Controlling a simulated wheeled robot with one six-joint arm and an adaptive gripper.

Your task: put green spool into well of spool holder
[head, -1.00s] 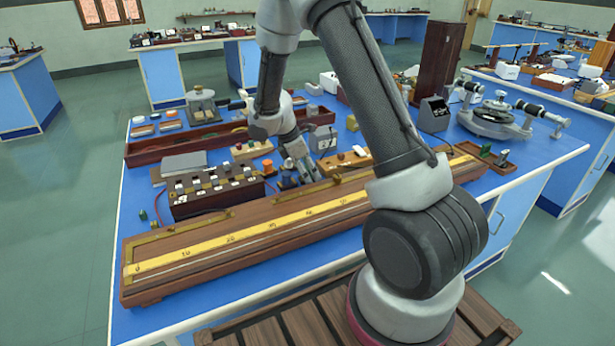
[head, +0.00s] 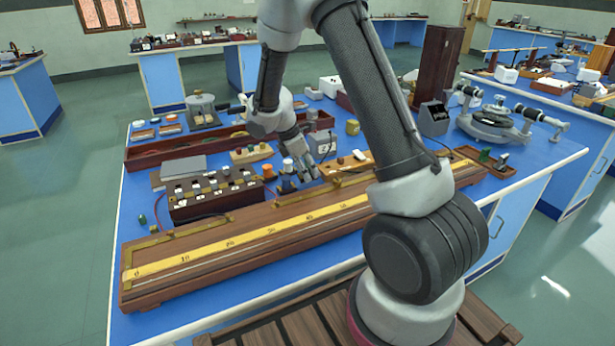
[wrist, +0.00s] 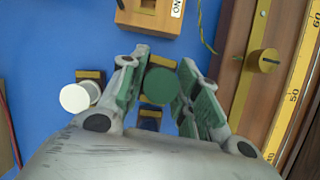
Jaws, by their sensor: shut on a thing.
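The green spool (wrist: 159,86) shows end-on between the fingers of my gripper (wrist: 162,93) in the wrist view. The fingers are shut on it from left and right. Dark blocks with yellow edges lie around it: one (wrist: 149,117) just below the spool in the picture, another (wrist: 92,77) beside a white-topped spool (wrist: 74,97) to the left. These look like parts of the spool holder; I cannot make out its well. In the head view my gripper (head: 306,170) is low over the bench, just right of the white-topped spool (head: 288,164); the green spool cannot be made out there.
A long wooden metre-scale board (head: 245,238) runs along the front, close to my gripper. A dark resistance box (head: 215,195) and an orange-topped piece (head: 267,171) stand to the left. A wooden key block (head: 345,163) is to the right. A long tray (head: 175,150) lies behind.

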